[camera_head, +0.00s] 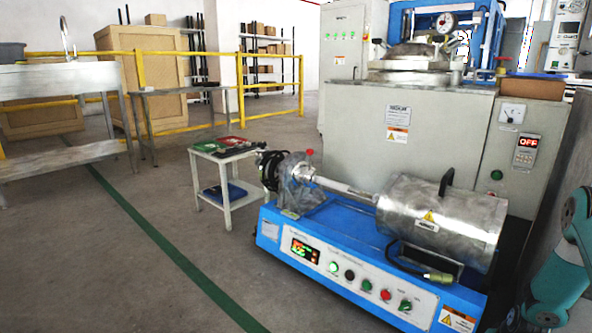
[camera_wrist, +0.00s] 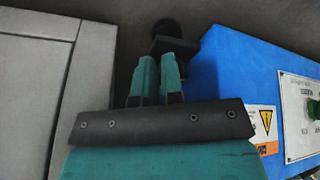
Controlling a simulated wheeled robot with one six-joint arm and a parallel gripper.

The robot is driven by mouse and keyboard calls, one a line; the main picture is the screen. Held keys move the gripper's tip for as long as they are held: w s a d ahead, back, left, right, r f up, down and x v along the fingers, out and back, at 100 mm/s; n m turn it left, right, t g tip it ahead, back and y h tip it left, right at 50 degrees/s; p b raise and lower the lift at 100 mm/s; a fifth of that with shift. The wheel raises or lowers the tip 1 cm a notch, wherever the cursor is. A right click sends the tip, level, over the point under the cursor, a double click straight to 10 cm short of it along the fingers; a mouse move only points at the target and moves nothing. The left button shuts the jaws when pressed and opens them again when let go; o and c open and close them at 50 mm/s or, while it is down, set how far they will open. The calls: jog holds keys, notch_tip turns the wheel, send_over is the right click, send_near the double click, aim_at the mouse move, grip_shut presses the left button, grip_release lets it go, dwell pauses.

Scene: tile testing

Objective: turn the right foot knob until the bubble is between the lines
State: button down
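In the wrist view, my gripper (camera_wrist: 160,62) points down a narrow gap beside the blue machine base (camera_wrist: 228,75). Its two teal fingers stand close together with a thin dark slit between them. A black knob-like part (camera_wrist: 176,29) on a dark block shows just past the fingertips. I cannot tell whether the fingers touch or grip it. In the head view, the blue base (camera_head: 327,265) carries a metal cylinder (camera_head: 445,215). My teal arm stands at the right edge there, and the gripper is out of sight. No bubble or level lines can be made out.
A grey cabinet panel (camera_wrist: 35,85) closes in on the left in the wrist view, with the blue base on the right. In the head view, a grey cabinet (camera_head: 345,135) stands behind the machine. A small white table (camera_head: 226,155) is to its left, and the floor in front-left is clear.

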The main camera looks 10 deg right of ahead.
jog(key=p+v, duration=0.5)
jog(key=shift+w+r, duration=0.3)
jog(key=shift+r, duration=0.05)
jog(key=x, duration=0.2)
jog(key=b+x, duration=0.1)
jog(key=x, duration=0.1)
jog(key=a+x, duration=0.1)
jog(key=x, duration=0.1)
jog(key=shift+s+f+b, duration=0.1)
jog(key=shift+s+b, duration=0.2)
jog(key=shift+b, duration=0.05)
jog(key=shift+d+f, duration=0.1)
dwell(0.6)
